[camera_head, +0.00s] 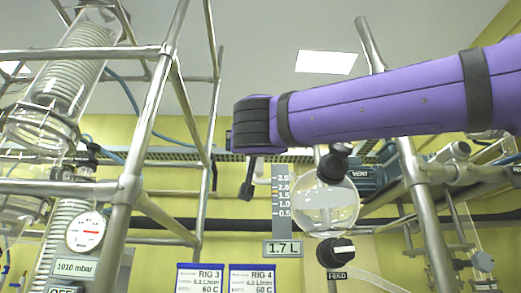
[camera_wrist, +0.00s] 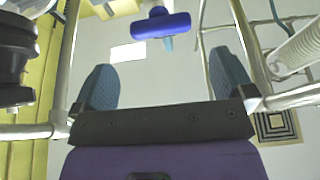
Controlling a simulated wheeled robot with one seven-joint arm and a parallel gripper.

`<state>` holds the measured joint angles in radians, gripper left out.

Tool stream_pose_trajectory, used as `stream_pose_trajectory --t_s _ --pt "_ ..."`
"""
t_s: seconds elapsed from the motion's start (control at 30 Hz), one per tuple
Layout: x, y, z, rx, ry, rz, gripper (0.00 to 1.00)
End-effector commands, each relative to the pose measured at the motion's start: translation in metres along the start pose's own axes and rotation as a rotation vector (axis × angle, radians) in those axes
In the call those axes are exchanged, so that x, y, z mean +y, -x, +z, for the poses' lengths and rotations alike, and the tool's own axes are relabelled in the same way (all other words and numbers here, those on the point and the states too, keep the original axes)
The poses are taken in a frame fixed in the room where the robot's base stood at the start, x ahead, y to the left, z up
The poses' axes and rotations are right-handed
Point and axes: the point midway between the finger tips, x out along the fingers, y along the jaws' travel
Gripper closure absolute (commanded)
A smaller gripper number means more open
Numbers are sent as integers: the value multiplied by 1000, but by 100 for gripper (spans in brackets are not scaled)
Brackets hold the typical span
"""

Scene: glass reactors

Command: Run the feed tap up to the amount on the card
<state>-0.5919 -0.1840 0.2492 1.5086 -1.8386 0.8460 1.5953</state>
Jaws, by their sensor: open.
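The card (camera_head: 283,249) reads 1.7 L and hangs under a grey scale (camera_head: 282,205) marked 0.5 to 2.5. Right of the scale is a round glass vessel (camera_head: 326,207); its liquid level is hard to make out. Below the vessel is the feed tap (camera_head: 336,252), a black knob with a white mark lying roughly sideways, above a FEED label (camera_head: 337,275). My gripper (camera_head: 248,190) hangs from my purple arm, left of the scale and apart from the tap. In the wrist view my gripper (camera_wrist: 162,62) has its fingers wide apart, with nothing between them.
Metal frame tubes (camera_head: 130,190) stand at the left and another post (camera_head: 425,215) at the right. A dial gauge (camera_head: 85,232) sits above a 1010 mbar plate. RIG 3 (camera_head: 200,278) and RIG 4 (camera_head: 252,278) cards stand low in the middle. A black knob (camera_head: 334,165) tops the vessel.

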Motion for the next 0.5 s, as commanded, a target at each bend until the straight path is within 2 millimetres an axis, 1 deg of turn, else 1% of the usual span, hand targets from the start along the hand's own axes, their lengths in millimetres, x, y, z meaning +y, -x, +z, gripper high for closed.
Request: stream_pose_trajectory --t_s 0.3,0.5 --pt "0 -55 1 0 2 3 0" --pt "0 -83 0 -1 2 3 0"
